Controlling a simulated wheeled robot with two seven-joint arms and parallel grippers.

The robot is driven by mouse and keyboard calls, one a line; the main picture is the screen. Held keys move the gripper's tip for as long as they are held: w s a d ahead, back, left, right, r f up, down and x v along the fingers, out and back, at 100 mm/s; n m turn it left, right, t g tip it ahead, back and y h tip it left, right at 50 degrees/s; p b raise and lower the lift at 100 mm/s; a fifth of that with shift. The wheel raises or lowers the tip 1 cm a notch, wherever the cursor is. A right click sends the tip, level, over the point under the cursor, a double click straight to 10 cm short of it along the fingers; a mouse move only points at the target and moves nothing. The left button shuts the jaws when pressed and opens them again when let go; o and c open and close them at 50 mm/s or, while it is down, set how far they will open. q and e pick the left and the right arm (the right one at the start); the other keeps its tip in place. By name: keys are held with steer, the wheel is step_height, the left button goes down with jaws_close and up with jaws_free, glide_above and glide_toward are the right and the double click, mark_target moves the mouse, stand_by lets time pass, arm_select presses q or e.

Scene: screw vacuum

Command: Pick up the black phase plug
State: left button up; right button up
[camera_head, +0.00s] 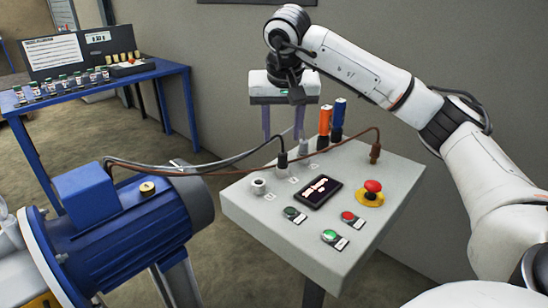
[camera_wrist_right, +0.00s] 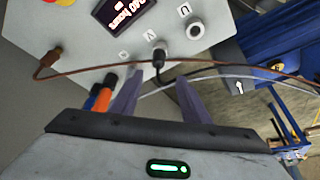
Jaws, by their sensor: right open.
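The black phase plug (camera_head: 282,158) stands upright at the control panel's back edge, with a dark cable running left towards the motor. It also shows in the right wrist view (camera_wrist_right: 159,50), ahead of the fingers and between their lines. My right gripper (camera_head: 283,122) hangs above the plug, its two purple fingers pointing down and spread apart. In the right wrist view my right gripper (camera_wrist_right: 158,95) is open and empty, and the plug's cable passes between the fingers. My left gripper is not in view.
The grey control panel (camera_head: 245,213) has buttons, a red emergency stop (camera_head: 372,187) and an empty socket (camera_head: 258,186). Orange (camera_head: 324,125) and blue (camera_head: 338,118) handles stand close behind. A brown plug (camera_head: 375,152) trails its cable across. A blue motor (camera_head: 125,220) stands left.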

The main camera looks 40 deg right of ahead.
mark_target(283, 152)
steer(key=shift+d+f, duration=0.2)
steer(key=shift+f, duration=0.35)
steer(key=shift+d+f, duration=0.15)
steer(key=shift+f, duration=0.4)
steer(key=x, duration=0.5)
steer(key=shift+f, duration=0.4)
jaws_close()
